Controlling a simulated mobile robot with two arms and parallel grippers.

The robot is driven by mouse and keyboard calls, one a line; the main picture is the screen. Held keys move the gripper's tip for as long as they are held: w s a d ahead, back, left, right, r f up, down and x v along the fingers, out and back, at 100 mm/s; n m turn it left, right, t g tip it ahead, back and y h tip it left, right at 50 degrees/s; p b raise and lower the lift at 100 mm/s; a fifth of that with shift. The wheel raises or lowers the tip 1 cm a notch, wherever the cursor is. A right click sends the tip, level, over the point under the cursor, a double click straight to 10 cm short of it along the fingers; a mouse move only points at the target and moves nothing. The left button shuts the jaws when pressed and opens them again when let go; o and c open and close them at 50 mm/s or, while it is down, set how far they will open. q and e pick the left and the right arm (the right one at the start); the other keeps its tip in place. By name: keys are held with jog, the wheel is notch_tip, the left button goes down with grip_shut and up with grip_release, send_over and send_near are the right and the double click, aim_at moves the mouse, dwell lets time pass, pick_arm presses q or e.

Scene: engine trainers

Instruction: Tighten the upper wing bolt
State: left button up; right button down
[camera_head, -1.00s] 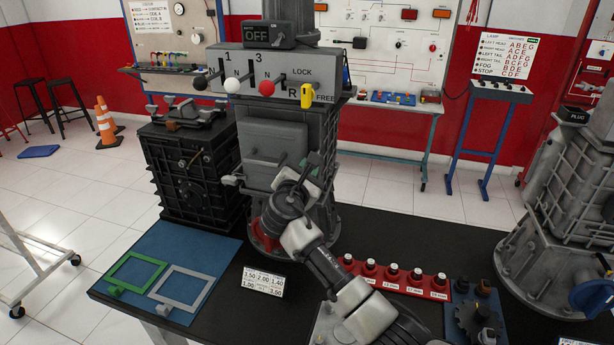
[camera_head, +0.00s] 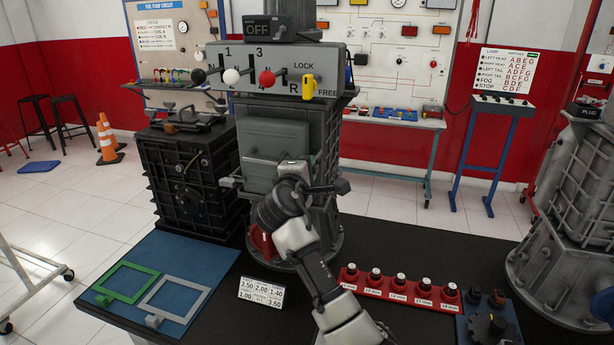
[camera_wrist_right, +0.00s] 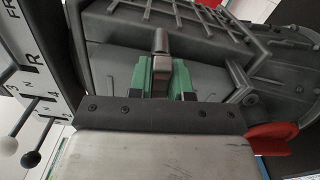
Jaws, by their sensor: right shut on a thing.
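The tall grey gearbox unit (camera_head: 283,130) stands on the black bench with its lever panel on top. My right arm reaches up to its front from below. In the head view my right gripper (camera_head: 300,165) is mostly hidden behind my own wrist. In the right wrist view the green fingers of the gripper (camera_wrist_right: 162,78) are shut on a short grey-brown peg, apparently the upper wing bolt (camera_wrist_right: 161,42), against the grey casing. The bolt's wings cannot be made out, nor how far it is screwed in. My left gripper is not in view.
A red part (camera_wrist_right: 270,138) sits close beside my right gripper. The lever panel (camera_head: 280,68) overhangs above. A red socket rack (camera_head: 400,290) lies to the right on the bench. A blue mat (camera_head: 190,255) with green and grey frames lies to the left.

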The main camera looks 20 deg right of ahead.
jog(key=shift+m+b, duration=0.45)
jog(key=shift+m, duration=0.35)
jog(key=c, duration=1.1)
grip_release()
jog(key=b+v, duration=0.2)
jog(key=v, duration=0.8)
jog(key=shift+s+a, duration=0.3)
